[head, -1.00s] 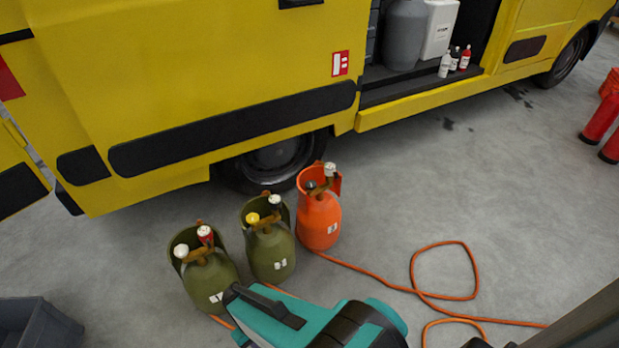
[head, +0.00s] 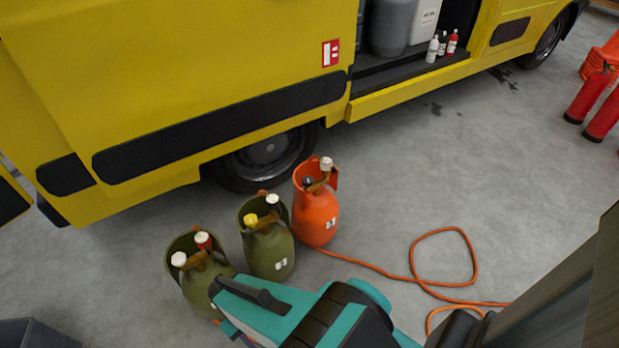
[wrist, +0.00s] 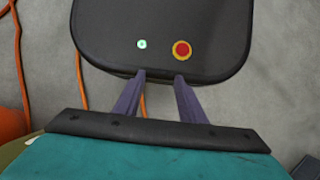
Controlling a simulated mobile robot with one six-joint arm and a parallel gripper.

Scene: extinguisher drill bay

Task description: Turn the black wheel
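The black wheel (head: 308,183) is a small dark knob on the left of the orange gas cylinder's (head: 316,222) valve, beside a white wheel (head: 326,163). The cylinder stands upright with a collar around its valve. My gripper shows in the wrist view (wrist: 160,78) with two purple-grey fingers apart and nothing between them. It is not on the black wheel. In the head view my teal arm is low in front of the cylinders, and the fingertips cannot be made out clearly. The wrist view does not show the wheel, only an orange edge (wrist: 10,124) at the left.
Two olive cylinders stand left of the orange one, the middle (head: 268,255) with yellow and pale wheels, the left (head: 200,288) with white and red ones. A yellow van (head: 190,70) is behind.

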